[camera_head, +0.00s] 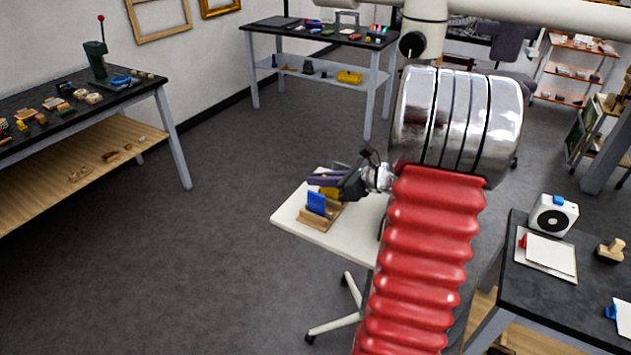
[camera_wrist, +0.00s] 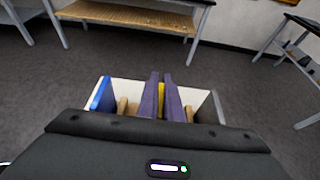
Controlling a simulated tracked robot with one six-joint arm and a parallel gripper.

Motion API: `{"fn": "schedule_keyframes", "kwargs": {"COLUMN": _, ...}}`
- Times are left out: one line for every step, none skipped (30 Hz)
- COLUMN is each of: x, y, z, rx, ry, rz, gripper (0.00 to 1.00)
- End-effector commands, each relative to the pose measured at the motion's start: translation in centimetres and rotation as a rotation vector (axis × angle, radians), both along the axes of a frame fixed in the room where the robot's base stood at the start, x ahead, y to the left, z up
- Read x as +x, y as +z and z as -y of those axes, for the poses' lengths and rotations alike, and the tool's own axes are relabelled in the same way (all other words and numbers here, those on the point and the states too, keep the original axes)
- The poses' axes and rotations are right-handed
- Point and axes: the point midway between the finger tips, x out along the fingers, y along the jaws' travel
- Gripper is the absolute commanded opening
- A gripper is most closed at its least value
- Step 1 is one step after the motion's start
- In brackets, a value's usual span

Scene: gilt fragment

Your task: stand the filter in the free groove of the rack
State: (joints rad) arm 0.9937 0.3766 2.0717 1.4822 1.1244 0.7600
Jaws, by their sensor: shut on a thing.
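The wooden rack (camera_head: 325,218) sits on a small white table (camera_head: 345,238). A blue plate (camera_head: 316,203) stands upright in it, and its edge shows at the left in the wrist view (camera_wrist: 99,94). My gripper (camera_head: 318,181), with purple fingers, reaches over the table from the right. In the wrist view its fingers (camera_wrist: 161,82) are shut on a thin yellow filter (camera_wrist: 160,88), which also shows just below the fingers in the head view (camera_head: 330,193). Wooden parts of the rack (camera_wrist: 122,106) show on both sides of the fingers. The filter's lower edge and the groove are hidden.
A dark workbench (camera_head: 540,290) with a white boxy device (camera_head: 554,216) stands at the right. Another bench (camera_head: 70,110) with small parts is at the left, and a third (camera_head: 320,35) stands at the back. The grey floor between them is clear.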

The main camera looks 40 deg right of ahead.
Motion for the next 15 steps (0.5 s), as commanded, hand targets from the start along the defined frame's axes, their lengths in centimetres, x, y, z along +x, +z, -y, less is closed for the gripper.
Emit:
{"fn": "schedule_keyframes", "kwargs": {"x": 0.0, "y": -0.12, "z": -0.01, "rx": 0.001, "ry": 0.0, "rz": 0.0, "gripper": 0.0}}
{"fn": "schedule_keyframes", "kwargs": {"x": 0.01, "y": -0.19, "z": 0.0, "rx": 0.001, "ry": 0.0, "rz": 0.0, "gripper": 0.0}}
{"fn": "schedule_keyframes", "kwargs": {"x": 0.01, "y": -0.26, "z": 0.0, "rx": 0.001, "ry": 0.0, "rz": 0.0, "gripper": 0.0}}
{"fn": "schedule_keyframes", "kwargs": {"x": 0.01, "y": -0.22, "z": 0.0, "rx": 0.0, "ry": 0.0, "rz": 0.0, "gripper": 0.08}}
{"fn": "schedule_keyframes", "kwargs": {"x": 0.01, "y": -0.21, "z": 0.0, "rx": 0.0, "ry": 0.0, "rz": 0.0, "gripper": 0.1}}
{"fn": "schedule_keyframes", "kwargs": {"x": 0.01, "y": -0.21, "z": 0.0, "rx": 0.0, "ry": 0.0, "rz": 0.0, "gripper": 0.13}}
{"fn": "schedule_keyframes", "kwargs": {"x": 0.01, "y": -0.21, "z": 0.0, "rx": 0.0, "ry": 0.0, "rz": 0.0, "gripper": 0.15}}
{"fn": "schedule_keyframes", "kwargs": {"x": 0.01, "y": -0.21, "z": -0.01, "rx": 0.0, "ry": 0.0, "rz": 0.0, "gripper": 0.17}}
{"fn": "schedule_keyframes", "kwargs": {"x": 0.01, "y": -0.21, "z": -0.01, "rx": 0.0, "ry": 0.0, "rz": 0.0, "gripper": 0.2}}
{"fn": "schedule_keyframes", "kwargs": {"x": 0.01, "y": -0.21, "z": -0.01, "rx": 0.0, "ry": 0.0, "rz": 0.0, "gripper": 0.22}}
{"fn": "schedule_keyframes", "kwargs": {"x": 0.01, "y": -0.21, "z": -0.01, "rx": 0.0, "ry": 0.0, "rz": 0.0, "gripper": 0.24}}
{"fn": "schedule_keyframes", "kwargs": {"x": 0.01, "y": -0.21, "z": -0.01, "rx": 0.0, "ry": 0.0, "rz": 0.0, "gripper": 0.24}}
{"fn": "schedule_keyframes", "kwargs": {"x": 0.01, "y": -0.21, "z": -0.01, "rx": 0.0, "ry": 0.0, "rz": 0.0, "gripper": 0.24}}
{"fn": "schedule_keyframes", "kwargs": {"x": 0.01, "y": -0.21, "z": -0.01, "rx": 0.0, "ry": 0.0, "rz": 0.0, "gripper": 0.24}}
{"fn": "schedule_keyframes", "kwargs": {"x": 0.01, "y": -0.21, "z": -0.01, "rx": 0.0, "ry": 0.0, "rz": 0.0, "gripper": 0.24}}
